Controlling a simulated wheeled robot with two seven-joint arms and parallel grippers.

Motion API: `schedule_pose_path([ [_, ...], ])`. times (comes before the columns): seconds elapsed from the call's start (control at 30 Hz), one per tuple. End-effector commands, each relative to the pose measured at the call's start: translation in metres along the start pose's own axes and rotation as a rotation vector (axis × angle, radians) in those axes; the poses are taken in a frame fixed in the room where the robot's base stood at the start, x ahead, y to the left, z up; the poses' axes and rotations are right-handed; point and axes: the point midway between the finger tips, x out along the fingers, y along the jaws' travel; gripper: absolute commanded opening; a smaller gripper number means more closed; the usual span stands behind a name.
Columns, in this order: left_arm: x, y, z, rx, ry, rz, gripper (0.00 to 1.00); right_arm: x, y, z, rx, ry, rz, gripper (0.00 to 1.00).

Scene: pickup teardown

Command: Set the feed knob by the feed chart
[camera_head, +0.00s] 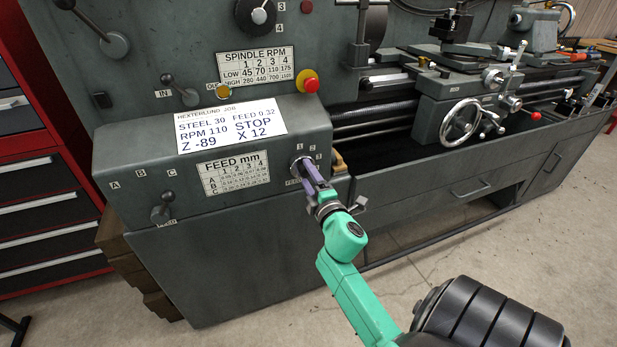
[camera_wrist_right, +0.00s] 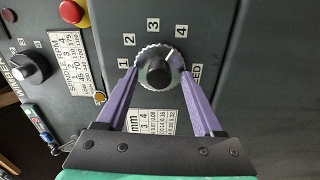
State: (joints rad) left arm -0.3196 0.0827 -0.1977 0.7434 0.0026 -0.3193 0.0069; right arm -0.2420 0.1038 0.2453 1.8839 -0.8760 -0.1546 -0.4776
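The feed knob (camera_wrist_right: 158,68) is a dark knob with a ridged silver rim on the lathe's front panel. Its white line points up and right in the right wrist view, towards the 4. My right gripper (camera_wrist_right: 159,72) is at the knob, one purple finger on each side, with a small gap showing beside the dark middle. In the head view this gripper (camera_head: 307,174) mostly hides the knob. The FEED mm chart (camera_head: 236,173) is left of it, with rows A to C and columns 1 to 4. The job card (camera_head: 230,125) reads FEED 0.32. My left gripper is out of view.
A feed lever (camera_head: 160,213) sits below the letters A, B, C. Above the panel are a red button (camera_head: 311,85), a yellow button (camera_head: 223,91) and the spindle chart (camera_head: 256,66). The carriage handwheel (camera_head: 461,122) is to the right. A red tool cabinet (camera_head: 45,215) stands left.

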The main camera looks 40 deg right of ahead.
Motion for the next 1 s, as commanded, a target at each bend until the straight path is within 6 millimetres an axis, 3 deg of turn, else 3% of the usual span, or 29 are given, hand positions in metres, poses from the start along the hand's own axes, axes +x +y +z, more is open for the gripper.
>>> schedule_pose_path([
  [0.17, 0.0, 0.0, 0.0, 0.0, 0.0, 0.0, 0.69, -0.004, 0.0, 0.0, -0.001, 0.001, 0.0, 0.69],
  [0.27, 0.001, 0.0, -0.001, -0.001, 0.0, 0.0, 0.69, -0.017, -0.001, 0.0, 0.001, 0.001, -0.001, 0.69],
  [0.37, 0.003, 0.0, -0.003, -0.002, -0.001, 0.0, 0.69, -0.04, -0.003, 0.0, 0.002, -0.001, -0.004, 0.69],
  [0.5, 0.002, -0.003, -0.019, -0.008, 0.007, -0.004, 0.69, -0.08, -0.004, 0.001, 0.003, -0.004, -0.005, 0.69],
  [0.7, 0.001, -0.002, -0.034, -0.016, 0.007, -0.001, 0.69, -0.116, -0.002, 0.001, 0.002, -0.003, -0.002, 0.69],
  [1.0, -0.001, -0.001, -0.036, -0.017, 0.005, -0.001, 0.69, -0.12, 0.0, 0.0, 0.0, 0.0, 0.001, 0.69],
])
